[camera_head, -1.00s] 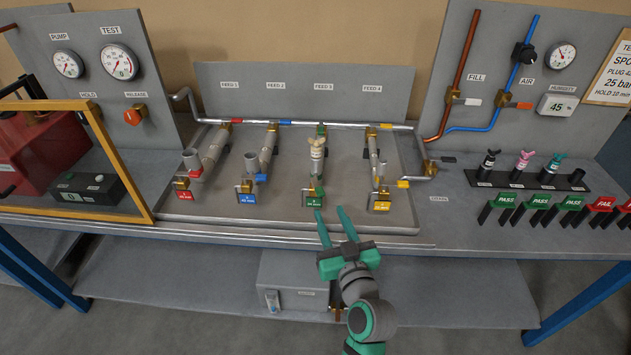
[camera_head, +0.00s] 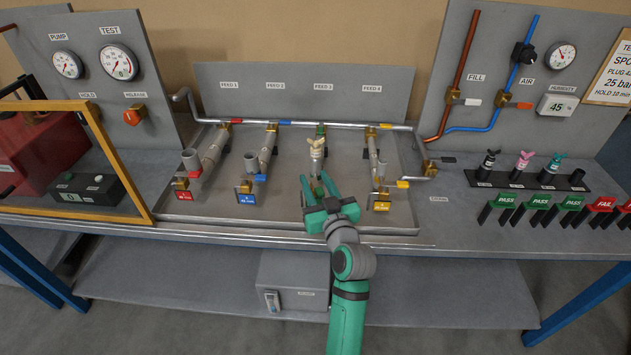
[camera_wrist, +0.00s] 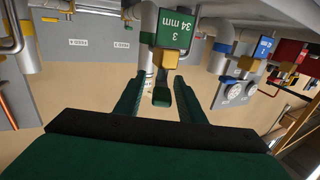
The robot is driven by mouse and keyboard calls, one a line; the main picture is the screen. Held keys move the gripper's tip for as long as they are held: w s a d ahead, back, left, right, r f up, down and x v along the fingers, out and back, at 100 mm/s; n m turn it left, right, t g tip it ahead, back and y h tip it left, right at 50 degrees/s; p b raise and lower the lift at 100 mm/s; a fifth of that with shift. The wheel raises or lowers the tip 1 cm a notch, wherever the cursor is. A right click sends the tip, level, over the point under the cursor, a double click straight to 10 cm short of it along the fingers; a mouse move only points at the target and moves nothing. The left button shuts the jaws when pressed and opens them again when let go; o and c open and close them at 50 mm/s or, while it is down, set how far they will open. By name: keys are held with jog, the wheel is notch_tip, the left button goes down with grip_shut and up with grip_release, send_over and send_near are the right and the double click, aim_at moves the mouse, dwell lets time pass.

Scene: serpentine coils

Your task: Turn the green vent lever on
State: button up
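The green vent lever (camera_wrist: 160,96) shows in the wrist view below a brass valve body (camera_wrist: 169,61), next to the green tag (camera_wrist: 176,29) marked 3, 34 mm. My gripper (camera_wrist: 159,82) is open, with one finger on each side of the lever and visible gaps between. In the head view my gripper (camera_head: 315,187) is at the front end of the third feed pipe (camera_head: 317,168) and hides the lever and green tag.
Feed pipes with a red tag (camera_head: 186,195), a blue tag (camera_head: 246,199) and a yellow tag (camera_head: 381,206) stand on both sides. A yellow-framed guard (camera_head: 128,172) is at left. A rack of plugs (camera_head: 530,181) is at right.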

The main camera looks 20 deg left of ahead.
jog(key=shift+w+a, duration=0.1)
jog(key=shift+a, duration=0.1)
jog(key=shift+d, duration=0.1)
grip_shut()
jog(key=shift+a+f+m+t+h, duration=0.1)
jog(key=shift+a+m+t+h, duration=0.15)
jog(key=shift+m+t+h, duration=0.55)
jog(key=shift+m+h, duration=0.2)
jog(key=shift+h, duration=0.3)
jog(key=shift+m+t+h, duration=0.8)
jog(key=shift+m+h, duration=0.5)
jog(key=shift+h, duration=0.6)
